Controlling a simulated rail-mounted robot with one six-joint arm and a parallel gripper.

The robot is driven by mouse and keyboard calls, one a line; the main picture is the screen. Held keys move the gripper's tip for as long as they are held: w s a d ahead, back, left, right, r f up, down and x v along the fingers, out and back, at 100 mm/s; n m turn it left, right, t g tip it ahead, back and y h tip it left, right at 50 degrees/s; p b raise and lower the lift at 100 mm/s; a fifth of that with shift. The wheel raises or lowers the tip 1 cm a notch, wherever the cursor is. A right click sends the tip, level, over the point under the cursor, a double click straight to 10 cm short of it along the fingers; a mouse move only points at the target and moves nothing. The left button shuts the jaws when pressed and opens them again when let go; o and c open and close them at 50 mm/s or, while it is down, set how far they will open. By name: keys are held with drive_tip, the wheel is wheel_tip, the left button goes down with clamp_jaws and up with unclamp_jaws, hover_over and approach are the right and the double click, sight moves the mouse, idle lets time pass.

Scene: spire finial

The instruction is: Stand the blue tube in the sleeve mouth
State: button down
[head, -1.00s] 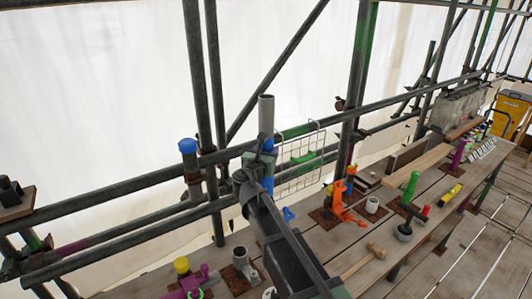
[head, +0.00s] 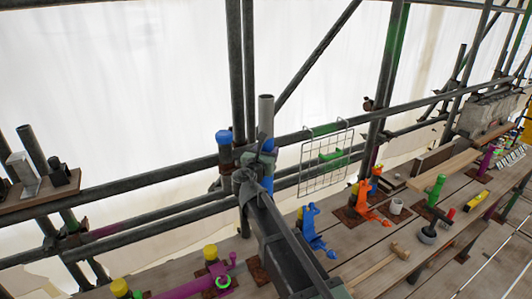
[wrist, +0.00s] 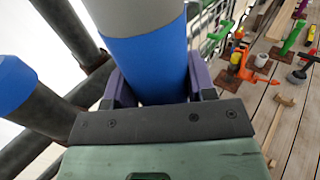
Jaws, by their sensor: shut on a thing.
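The blue tube, grey (head: 266,112) above with a blue band, stands upright in my gripper (head: 262,160). The wrist view shows its blue band (wrist: 150,62) between the purple jaws, which are shut on it. A blue-topped upright fitting (head: 224,137) is at the scaffold rail, just left of the tube in the head view. It also shows at the left of the wrist view (wrist: 12,85), apart from the tube. I cannot tell whether its top is an open sleeve mouth.
A wire rack (head: 326,165) hangs right of the tube. A blue fixture (head: 312,230), an orange fixture (head: 362,203) and a mallet (head: 400,250) are on the plank bench. A purple fitting (head: 215,280) is at lower left. Scaffold rails (head: 140,187) cross behind.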

sight(266, 186)
drive_tip(key=shift+f, duration=0.15)
drive_tip(key=shift+f+b, duration=6.65)
drive_tip(key=shift+b, duration=0.05)
unclamp_jaws()
drive_tip(key=shift+f+b, duration=0.6)
drive_tip(key=shift+b, duration=0.05)
drive_tip(key=shift+s, duration=0.1)
